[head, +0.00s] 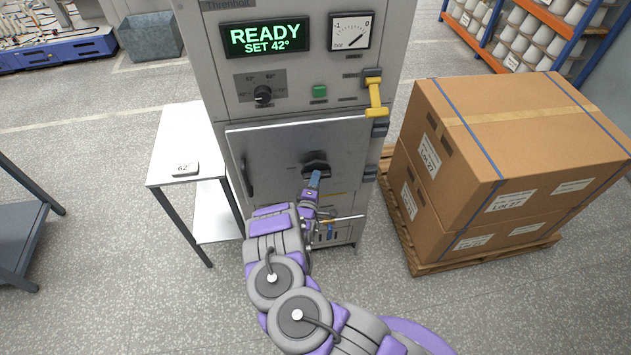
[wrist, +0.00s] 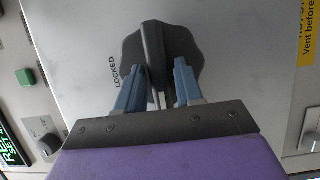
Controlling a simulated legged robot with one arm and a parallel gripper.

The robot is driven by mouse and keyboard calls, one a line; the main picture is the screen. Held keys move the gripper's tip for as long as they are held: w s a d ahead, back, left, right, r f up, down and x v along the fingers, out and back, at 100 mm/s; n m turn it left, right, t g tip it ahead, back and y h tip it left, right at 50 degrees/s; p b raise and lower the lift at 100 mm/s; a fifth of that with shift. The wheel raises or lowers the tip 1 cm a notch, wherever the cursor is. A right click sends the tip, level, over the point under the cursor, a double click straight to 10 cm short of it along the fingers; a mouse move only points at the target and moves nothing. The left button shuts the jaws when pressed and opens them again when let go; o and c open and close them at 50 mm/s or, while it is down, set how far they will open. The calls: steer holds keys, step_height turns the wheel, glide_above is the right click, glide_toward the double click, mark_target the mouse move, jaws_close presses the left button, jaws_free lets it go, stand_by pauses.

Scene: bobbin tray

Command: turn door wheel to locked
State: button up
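The door wheel is a dark lobed disc (wrist: 186,45) with a raised bar (wrist: 153,45) on the grey cabinet door (head: 270,150). In the head view the wheel (head: 314,167) sits near the middle of the door. The word LOCKED (wrist: 121,72) is printed on the door left of the wheel in the wrist view. My gripper (wrist: 165,68) has its two blue fingers apart, one on each side of the bar. A gap shows between the bar and the right finger; left finger contact is unclear. In the head view my gripper (head: 315,178) is just below the wheel, partly hiding it.
The display (head: 264,37) reads READY SET 42°. A yellow handle (head: 375,97) sits at the door's upper right. A white side table (head: 184,140) stands left, and stacked cartons (head: 480,160) on a pallet stand close on the right.

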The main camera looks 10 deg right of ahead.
jaws_close()
steer(key=shift+d+m, duration=0.1)
steer(key=shift+m, duration=0.2)
steer(key=m+g+y, duration=0.1)
steer(key=m+y, duration=0.1)
steer(key=m, duration=0.2)
steer(key=m+g+y+b, duration=0.1)
steer(key=m+y, duration=0.1)
steer(key=m, duration=0.2)
steer(key=m+g+y+b, duration=0.1)
steer(key=m+y, duration=0.2)
steer(key=m, duration=0.1)
steer(key=shift+s+d+r+m, duration=0.1)
steer(key=shift+d+r+m, duration=0.15)
steer(key=shift+d+m, duration=0.15)
stand_by(0.4)
stand_by(0.4)
